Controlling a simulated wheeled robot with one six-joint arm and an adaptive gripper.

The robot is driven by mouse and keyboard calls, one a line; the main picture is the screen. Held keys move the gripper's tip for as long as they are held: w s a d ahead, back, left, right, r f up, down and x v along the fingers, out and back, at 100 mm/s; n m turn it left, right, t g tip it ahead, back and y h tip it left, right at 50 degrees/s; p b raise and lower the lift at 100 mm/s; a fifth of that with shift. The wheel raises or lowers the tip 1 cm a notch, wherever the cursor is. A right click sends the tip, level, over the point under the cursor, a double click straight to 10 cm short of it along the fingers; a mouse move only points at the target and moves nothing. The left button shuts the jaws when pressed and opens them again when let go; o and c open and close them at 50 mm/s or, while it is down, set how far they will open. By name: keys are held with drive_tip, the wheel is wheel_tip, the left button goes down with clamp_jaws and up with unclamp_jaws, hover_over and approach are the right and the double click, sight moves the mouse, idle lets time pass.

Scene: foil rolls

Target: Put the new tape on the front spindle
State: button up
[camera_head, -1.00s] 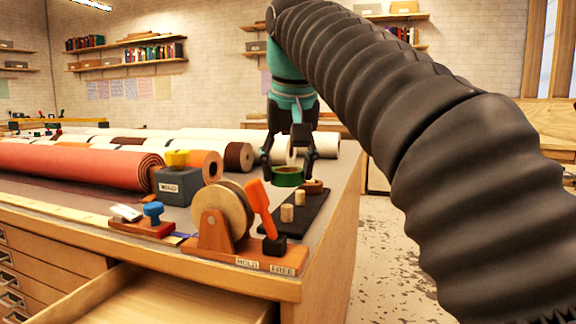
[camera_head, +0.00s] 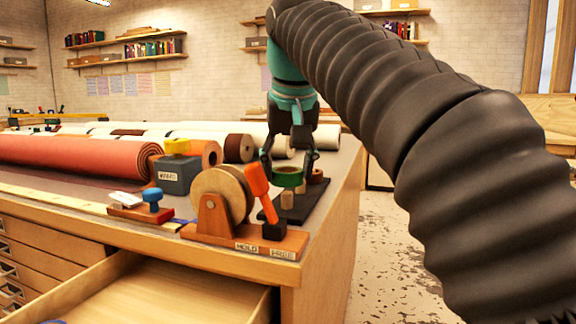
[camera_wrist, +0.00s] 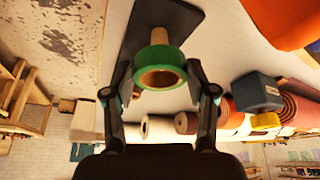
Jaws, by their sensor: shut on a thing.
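My gripper (camera_head: 288,170) is shut on the green tape roll (camera_head: 287,177), which also shows between the fingers in the wrist view (camera_wrist: 174,63). The roll has a brown core and its hole is open to the wrist camera. A dark board (camera_head: 309,198) bears short wooden spindles. The front spindle (camera_head: 287,200) stands just below the roll in the head view. One spindle (camera_wrist: 158,36) shows past the roll's edge in the wrist view. The roll appears to hang above the spindles. Another spindle is hidden behind the roll. A brown roll (camera_head: 316,176) sits at the board's far end.
A wooden stand with a large disc (camera_head: 219,194) and an orange lever (camera_head: 258,181) is close left of the board. A grey weight block (camera_head: 177,174) and a red fabric roll (camera_head: 75,160) lie further left. An open drawer (camera_head: 190,288) juts out in front.

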sight(289, 183)
drive_tip(key=shift+f, duration=0.15)
drive_tip(key=shift+f+b, duration=0.85)
drive_tip(key=shift+f, duration=0.15)
drive_tip(key=shift+f, duration=0.1)
idle(0.3)
drive_tip(key=shift+f+b, duration=0.4)
drive_tip(key=shift+f, duration=0.2)
drive_tip(key=shift+f, duration=0.4)
idle(0.5)
drive_tip(key=o, duration=1.2)
